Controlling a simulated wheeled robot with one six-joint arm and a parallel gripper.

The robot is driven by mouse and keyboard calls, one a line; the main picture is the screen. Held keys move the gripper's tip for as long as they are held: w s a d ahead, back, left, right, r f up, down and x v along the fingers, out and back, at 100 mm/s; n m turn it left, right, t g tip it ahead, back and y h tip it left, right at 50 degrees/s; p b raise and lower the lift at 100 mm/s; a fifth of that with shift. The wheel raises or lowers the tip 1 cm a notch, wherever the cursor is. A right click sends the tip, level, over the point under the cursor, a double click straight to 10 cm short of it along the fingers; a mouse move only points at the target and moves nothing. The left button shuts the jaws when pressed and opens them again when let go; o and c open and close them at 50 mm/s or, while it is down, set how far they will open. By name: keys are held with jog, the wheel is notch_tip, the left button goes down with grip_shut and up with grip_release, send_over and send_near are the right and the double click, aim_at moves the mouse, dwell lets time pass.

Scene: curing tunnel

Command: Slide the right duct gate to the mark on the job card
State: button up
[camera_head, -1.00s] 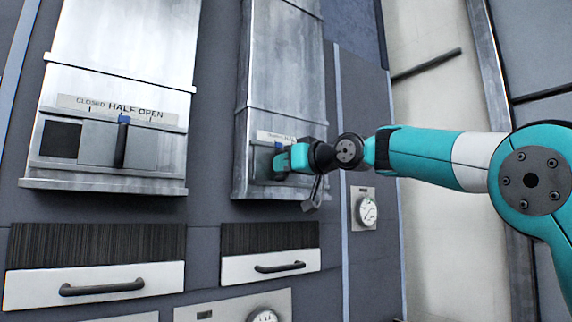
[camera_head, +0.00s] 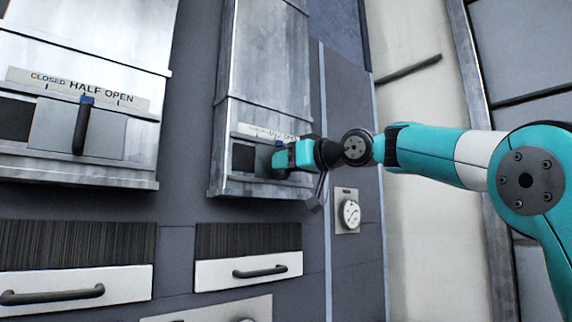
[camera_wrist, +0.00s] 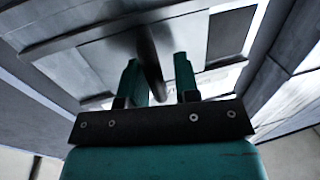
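The right duct gate is a grey sliding plate with a dark upright handle, low on the right metal duct (camera_head: 268,65). A dark opening (camera_head: 243,157) shows to the left of the plate. Its scale label (camera_head: 262,132) is above, too small to read fully and partly hidden. My gripper (camera_head: 280,157) is at this gate and hides most of the plate and handle. In the wrist view the handle (camera_wrist: 150,60) stands between the two spread fingers of my gripper (camera_wrist: 160,78), closer to the left one; contact is unclear. No job card is in view.
The left duct's gate (camera_head: 58,128) has a blue-tipped handle under a label reading CLOSED, HALF, OPEN. White drawers (camera_head: 248,269) with dark handles are below.

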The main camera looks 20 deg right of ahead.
jog(key=shift+o, duration=0.7)
jog(key=shift+a, duration=0.2)
jog(key=shift+s+d+b, duration=0.2)
jog(key=shift+s+b, duration=0.05)
jog(key=shift+b, duration=0.05)
jog(key=b+v, duration=0.5)
jog(key=v, duration=1.1)
jog(key=shift+s+d+b, duration=0.2)
jog(key=shift+s+b, duration=0.1)
jog(key=shift+b, duration=0.1)
jog(key=a+f+m+g+h+b, duration=0.1)
jog(key=a+f+g+b, duration=0.45)
jog(key=f, duration=1.05)
jog(key=a+f+g+b, duration=0.15)
jog(key=a+f, duration=0.65)
jog(key=f, duration=0.8)
jog(key=s+a+f+n+g+h+b, duration=0.1)
jog(key=s+f+g, duration=0.3)
jog(key=s+f, duration=0.6)
jog(key=s+a+f+n+g+h+b, duration=0.1)
jog(key=s+f+g, duration=0.3)
jog(key=s+f, duration=0.6)
notch_tip(320, 180, down, 6)
jog(key=shift+s+a+r+g+h+b, duration=0.1)
jog(key=shift+s+a+g+h+b, duration=0.25)
jog(key=shift+a+h, duration=0.5)
